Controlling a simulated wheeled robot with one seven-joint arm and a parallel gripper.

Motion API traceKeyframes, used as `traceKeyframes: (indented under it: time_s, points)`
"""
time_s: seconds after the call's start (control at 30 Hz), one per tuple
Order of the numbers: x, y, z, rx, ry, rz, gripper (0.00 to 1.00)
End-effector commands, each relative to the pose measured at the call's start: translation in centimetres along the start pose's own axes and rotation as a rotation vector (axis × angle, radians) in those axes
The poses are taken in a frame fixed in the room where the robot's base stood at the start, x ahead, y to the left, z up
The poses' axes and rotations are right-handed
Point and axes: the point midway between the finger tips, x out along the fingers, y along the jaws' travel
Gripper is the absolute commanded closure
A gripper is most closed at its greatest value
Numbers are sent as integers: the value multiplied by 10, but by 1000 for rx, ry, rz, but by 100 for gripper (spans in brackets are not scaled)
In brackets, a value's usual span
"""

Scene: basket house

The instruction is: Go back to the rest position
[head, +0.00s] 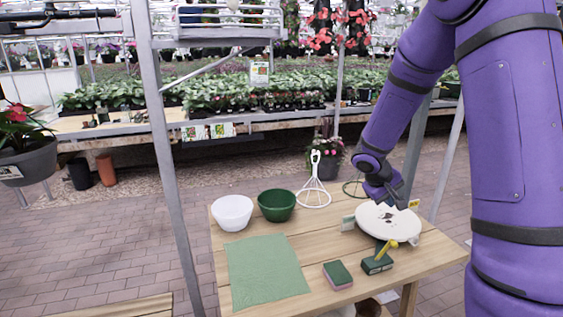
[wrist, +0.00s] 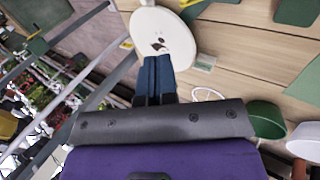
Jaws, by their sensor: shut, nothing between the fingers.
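My gripper (head: 396,200) is above the wooden table (head: 225,288), over the far edge of a round white plate-like disc (head: 376,226) with dark marks. In the wrist view my gripper (wrist: 158,58) has its two dark blue fingers together, with nothing between them. Their tips overlap the white disc (wrist: 165,25) in that view; whether they touch it I cannot tell. My purple arm reaches in from the right in the head view.
A green cloth (head: 265,270), a sponge (head: 337,275) and a green block with a yellow handle (head: 378,264) lie nearer. A metal post (head: 165,150) rises left of the table.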

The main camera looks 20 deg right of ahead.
Motion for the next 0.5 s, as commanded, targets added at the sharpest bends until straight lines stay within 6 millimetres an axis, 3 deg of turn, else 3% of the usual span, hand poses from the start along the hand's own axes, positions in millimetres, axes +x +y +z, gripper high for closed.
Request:
traceKeyframes:
  time_s: [0.17,0.5]
  points:
    - [-15,3,4,15,11,-6,100]
    - [-112,14,49,111,76,-86,100]
